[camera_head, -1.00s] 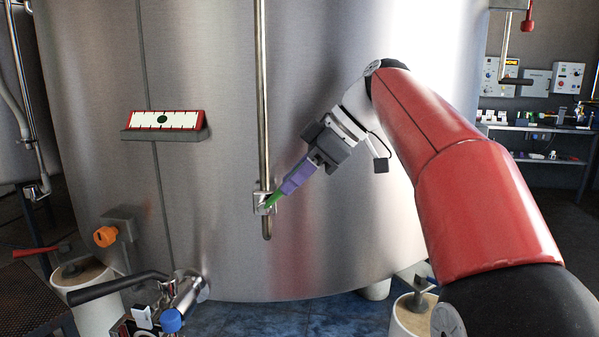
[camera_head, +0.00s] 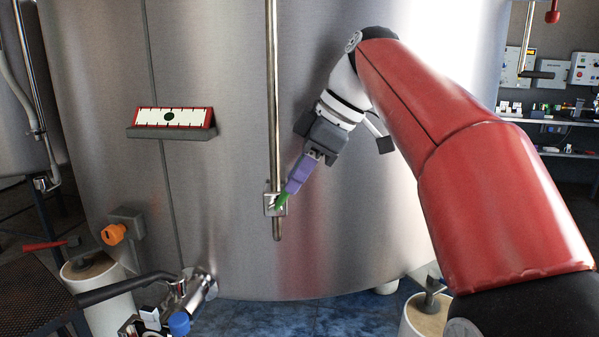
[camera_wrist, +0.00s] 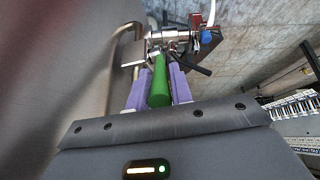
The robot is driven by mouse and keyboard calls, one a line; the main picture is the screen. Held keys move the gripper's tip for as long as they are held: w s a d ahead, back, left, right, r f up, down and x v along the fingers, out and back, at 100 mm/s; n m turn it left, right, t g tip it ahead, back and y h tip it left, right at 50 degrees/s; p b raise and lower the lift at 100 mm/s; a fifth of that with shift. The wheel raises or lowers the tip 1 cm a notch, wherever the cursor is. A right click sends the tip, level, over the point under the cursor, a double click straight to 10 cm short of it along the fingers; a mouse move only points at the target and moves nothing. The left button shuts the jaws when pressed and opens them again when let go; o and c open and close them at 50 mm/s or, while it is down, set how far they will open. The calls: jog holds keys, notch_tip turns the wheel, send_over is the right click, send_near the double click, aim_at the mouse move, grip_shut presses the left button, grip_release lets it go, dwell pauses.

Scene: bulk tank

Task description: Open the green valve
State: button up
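The green valve handle (camera_head: 282,200) sits at the valve body (camera_head: 270,206) low on the vertical steel pipe in front of the tank. It slants up to the right. In the wrist view the green handle (camera_wrist: 159,82) runs between the two purple fingers, which lie close along both sides. My gripper (camera_head: 291,187) is shut on the handle, and only its lower end shows in the head view. It also shows in the wrist view (camera_wrist: 160,74), with the metal valve fitting just beyond the fingertips.
A large steel tank (camera_head: 350,220) fills the background. An orange knob (camera_head: 113,234), a black-handled outlet valve (camera_head: 130,287) and a blue cap (camera_head: 179,323) stand lower left. A red-framed gauge (camera_head: 170,117) is on the tank. Blue floor (camera_head: 330,318) shows below.

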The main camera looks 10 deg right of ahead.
jog(key=o, duration=0.3)
jog(key=shift+o, duration=0.2)
jog(key=p+v, duration=0.1)
jog(key=v, duration=0.6)
jog(key=shift+d+r, duration=0.15)
jog(key=shift+r, duration=0.2)
